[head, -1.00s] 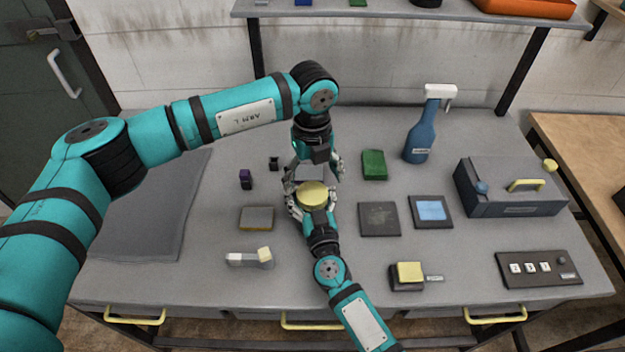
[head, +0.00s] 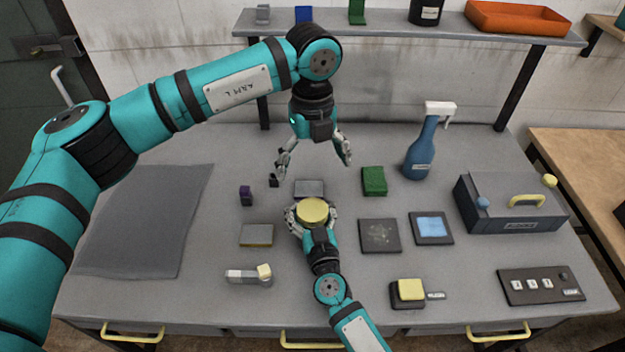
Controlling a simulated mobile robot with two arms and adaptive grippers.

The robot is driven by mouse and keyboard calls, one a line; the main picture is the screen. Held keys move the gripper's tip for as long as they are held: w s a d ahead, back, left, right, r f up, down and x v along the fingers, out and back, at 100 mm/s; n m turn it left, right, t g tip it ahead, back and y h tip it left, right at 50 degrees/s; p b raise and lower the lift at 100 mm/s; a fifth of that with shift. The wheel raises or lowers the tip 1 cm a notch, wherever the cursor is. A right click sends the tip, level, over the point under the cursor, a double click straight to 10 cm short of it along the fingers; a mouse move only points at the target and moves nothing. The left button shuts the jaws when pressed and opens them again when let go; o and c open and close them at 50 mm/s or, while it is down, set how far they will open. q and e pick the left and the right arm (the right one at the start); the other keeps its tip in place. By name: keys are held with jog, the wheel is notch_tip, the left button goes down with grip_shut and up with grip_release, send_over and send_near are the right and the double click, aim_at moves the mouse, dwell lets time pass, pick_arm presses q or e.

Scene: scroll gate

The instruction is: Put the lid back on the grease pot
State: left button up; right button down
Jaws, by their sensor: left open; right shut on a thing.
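The grease pot (head: 294,222) is mostly hidden by the fingers of my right gripper (head: 313,222), which is shut around its side. A round yellow disc, which looks like the lid (head: 313,211), lies flat over the pot. Whether it is fully seated cannot be told from here. My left gripper (head: 314,168) is open and empty, pointing down above and behind the pot, clear of the disc.
A small grey plate (head: 309,188) lies just behind the pot. A green block (head: 374,181), a blue spray bottle (head: 420,150) and a grey toolbox (head: 512,203) stand to the right. A grey mat (head: 145,220) covers the left.

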pick_arm(q)
jog(key=shift+r, duration=1.55)
pick_arm(e)
grip_release()
jog(key=shift+s, duration=0.1)
jog(key=v, duration=1.2)
